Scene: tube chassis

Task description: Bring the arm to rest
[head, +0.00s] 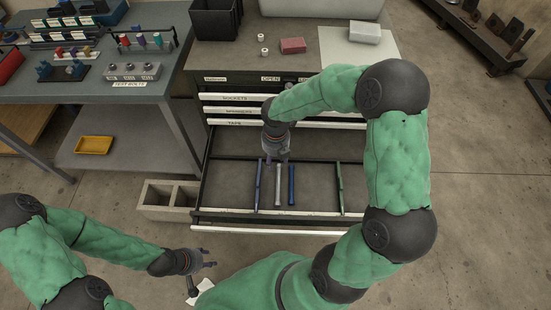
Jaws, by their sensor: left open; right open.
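My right arm reaches from the right over the open drawer (225,180) of the cabinet. My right gripper (276,158) points down over the drawer's back part, above the far ends of the tools. It is open, and nothing shows between its fingers. In the drawer lie a blue tool (257,187), a pale tool (279,187), a darker blue tool (291,186) and, apart to the right, a green tool (340,190). My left gripper (203,276) is open and empty, low in front of the drawer, at the lower left.
Closed labelled drawers (232,110) sit above the open one. The cabinet top holds a black bin (216,20), a red block (292,46) and a white box (365,33). A grey workbench (160,90) stands left.

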